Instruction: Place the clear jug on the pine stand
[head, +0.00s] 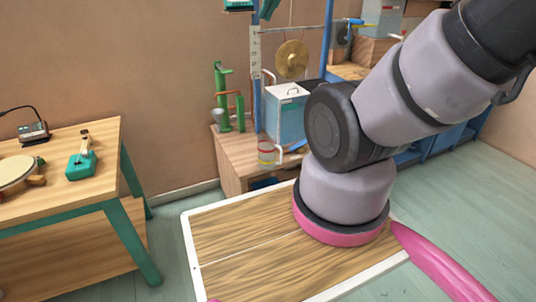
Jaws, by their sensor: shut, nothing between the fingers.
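A small see-through vessel (266,154), which looks like the clear jug, stands upright near the front edge of a low pale-wood unit (235,172). It has a reddish band and a pale handle on its right side. I cannot tell for sure which wooden piece is the pine stand; the low unit is one pale-wood candidate. My arm (425,85) fills the right of the head view, close to the camera, and hides part of the scene behind it. My gripper is not in view.
On the low unit, a blue-grey box (286,115) and a green pump-like object (222,92) stand behind the vessel. A brass gong (292,60) hangs above. A green-legged table (60,200) with a teal device (82,163) stands left. Green floor (500,215) is clear at right.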

